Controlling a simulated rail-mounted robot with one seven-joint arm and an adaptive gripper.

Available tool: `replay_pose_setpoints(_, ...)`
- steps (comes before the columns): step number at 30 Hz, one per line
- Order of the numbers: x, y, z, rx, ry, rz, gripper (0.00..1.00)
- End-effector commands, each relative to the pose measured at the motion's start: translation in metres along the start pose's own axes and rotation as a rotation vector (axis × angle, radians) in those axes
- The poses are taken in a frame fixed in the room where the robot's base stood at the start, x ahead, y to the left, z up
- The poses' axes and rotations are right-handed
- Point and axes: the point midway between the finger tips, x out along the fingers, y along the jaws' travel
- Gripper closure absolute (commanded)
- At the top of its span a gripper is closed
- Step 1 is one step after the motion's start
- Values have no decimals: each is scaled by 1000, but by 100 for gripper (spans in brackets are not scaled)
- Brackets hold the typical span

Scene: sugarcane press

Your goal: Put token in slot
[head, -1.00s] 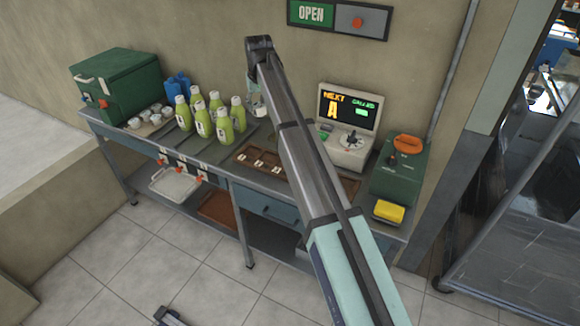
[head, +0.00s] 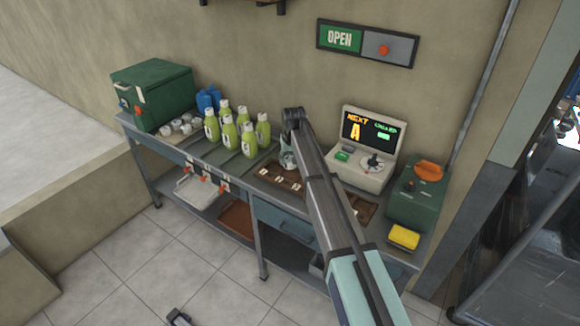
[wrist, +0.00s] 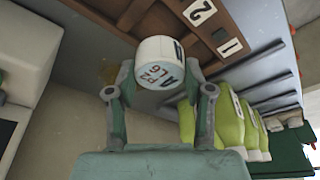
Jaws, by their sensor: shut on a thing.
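My gripper (wrist: 158,98) is shut on a white round token (wrist: 160,62), with a finger on each side. The token has dark and red characters on its face, including an A, and a dark mark on its side. The brown slotted tray (wrist: 187,37) lies beyond the token in the wrist view, with white labels 2 (wrist: 199,12) and 1 (wrist: 230,47). In the head view my gripper (head: 287,160) is above the brown tray (head: 268,172), partly hidden by my arm. The token looks apart from the tray.
Several green bottles (head: 228,131) stand left of the tray. A console (head: 362,150) shows "NEXT A" at the back right. A green machine (head: 415,200) and yellow block (head: 403,237) are further right. A green box (head: 152,95) stands at the table's left end.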

Motion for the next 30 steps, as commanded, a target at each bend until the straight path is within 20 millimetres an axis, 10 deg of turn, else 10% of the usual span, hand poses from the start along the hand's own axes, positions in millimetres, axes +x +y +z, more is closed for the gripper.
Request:
replay_pose_setpoints(26, 48, 0, 14, 0, 1, 0, 80)
replay_pose_setpoints(27, 48, 0, 14, 0, 1, 0, 41)
replay_pose_setpoints(30, 48, 0, 13, 0, 1, 0, 23)
